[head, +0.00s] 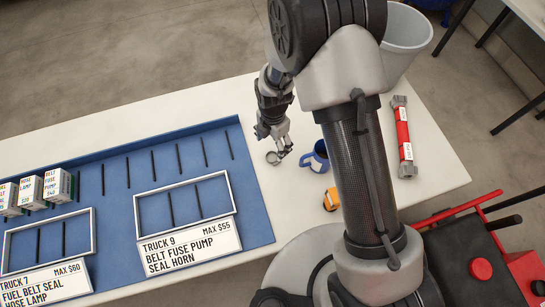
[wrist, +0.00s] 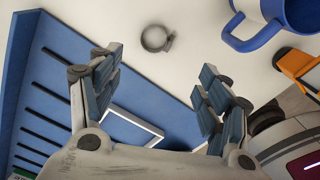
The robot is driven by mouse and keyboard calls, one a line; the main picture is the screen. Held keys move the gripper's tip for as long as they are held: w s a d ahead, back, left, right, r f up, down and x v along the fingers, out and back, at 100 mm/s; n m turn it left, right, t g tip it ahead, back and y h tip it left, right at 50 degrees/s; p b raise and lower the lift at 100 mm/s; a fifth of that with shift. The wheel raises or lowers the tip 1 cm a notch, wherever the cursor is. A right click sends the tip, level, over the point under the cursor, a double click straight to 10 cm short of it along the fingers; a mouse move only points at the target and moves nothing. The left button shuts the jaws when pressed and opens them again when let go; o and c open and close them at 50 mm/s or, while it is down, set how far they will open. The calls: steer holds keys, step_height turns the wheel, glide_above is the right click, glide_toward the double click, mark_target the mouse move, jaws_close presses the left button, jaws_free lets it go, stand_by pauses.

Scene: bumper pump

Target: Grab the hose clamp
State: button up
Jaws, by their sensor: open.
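The hose clamp (head: 273,157) is a small grey metal ring with a screw lug. It lies on the white table just right of the blue tray. It also shows at the top middle of the wrist view (wrist: 156,39). My gripper (head: 273,146) is above the table close to the clamp in the head view. In the wrist view my gripper (wrist: 160,72) has its two padded fingers spread apart with nothing between them. The clamp is past the fingertips, roughly centred between them, and not touched.
A blue mug (head: 316,158) stands right of the clamp, with an orange item (head: 331,200) nearby. A red and grey bar (head: 403,137) lies further right. The blue tray (head: 115,170) holds several small boxes (head: 32,190), white frames and signs. A pale bucket (head: 405,35) is behind my arm.

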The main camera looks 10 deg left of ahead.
steer(key=b, duration=0.1)
glide_above(274, 156)
steer(key=s, duration=0.1)
step_height(274, 156, down, 6)
steer(key=shift+s+r, duration=0.1)
steer(key=shift+r, duration=0.05)
steer(key=shift+w+f+b, duration=0.2)
steer(key=shift+f+b, duration=0.15)
steer(key=shift+f, duration=0.55)
steer(key=shift+w+f+b, duration=0.15)
steer(key=shift+f+b, duration=0.15)
steer(key=shift+f, duration=0.6)
steer(key=shift+w+f+b, duration=0.2)
steer(key=shift+f+b, duration=0.15)
steer(key=shift+f, duration=0.55)
steer(key=shift+c, duration=0.5)
steer(key=c, duration=0.9)
steer(key=shift+o, duration=0.2)
steer(key=shift+r, duration=0.15)
